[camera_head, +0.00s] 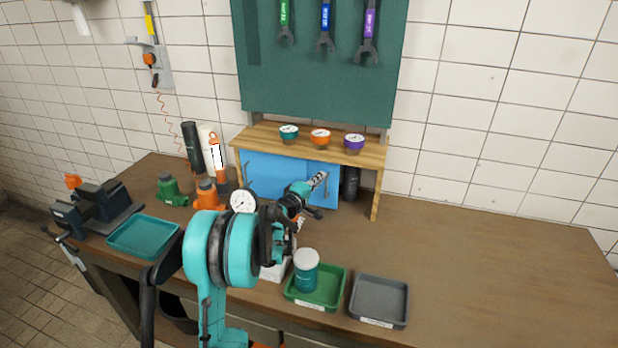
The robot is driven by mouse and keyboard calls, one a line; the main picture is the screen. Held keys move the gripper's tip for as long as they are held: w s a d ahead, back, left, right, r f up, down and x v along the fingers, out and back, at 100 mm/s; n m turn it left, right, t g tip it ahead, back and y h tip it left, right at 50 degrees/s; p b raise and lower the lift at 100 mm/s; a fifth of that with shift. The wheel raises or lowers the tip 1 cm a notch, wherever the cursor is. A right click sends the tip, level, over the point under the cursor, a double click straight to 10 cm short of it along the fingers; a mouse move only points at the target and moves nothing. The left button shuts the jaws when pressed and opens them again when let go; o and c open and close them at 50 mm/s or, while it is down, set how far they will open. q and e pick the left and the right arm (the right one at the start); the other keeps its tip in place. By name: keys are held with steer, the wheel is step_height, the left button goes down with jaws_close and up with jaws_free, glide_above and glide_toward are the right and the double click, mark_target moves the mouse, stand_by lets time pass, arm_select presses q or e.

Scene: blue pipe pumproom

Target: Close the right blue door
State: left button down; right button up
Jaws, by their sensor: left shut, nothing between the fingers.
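Two blue doors show under the wooden shelf; the left blue door (261,172) has a dark handle near its left edge. The right blue door (331,199) is partly hidden behind my left arm, with a dark handle near its right side. A gap stands open between the right door's edge and the shelf's right leg, with a dark cylinder (351,185) in it. My left gripper (319,180) is shut and empty, in front of the right door close to its handle. I cannot tell whether it touches the door. My right gripper is not in view.
The wooden shelf (260,138) carries several gauges. A green tray (318,298) with a white-lidded jar (306,268) and a grey tray (379,300) sit at the front. A teal tray (143,236) and a vise (97,205) are left. The bench's right side is clear.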

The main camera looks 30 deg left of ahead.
arm_select(q)
steer(key=w+d, duration=0.3)
steer(key=d, duration=0.9)
steer(key=shift+d, duration=0.35)
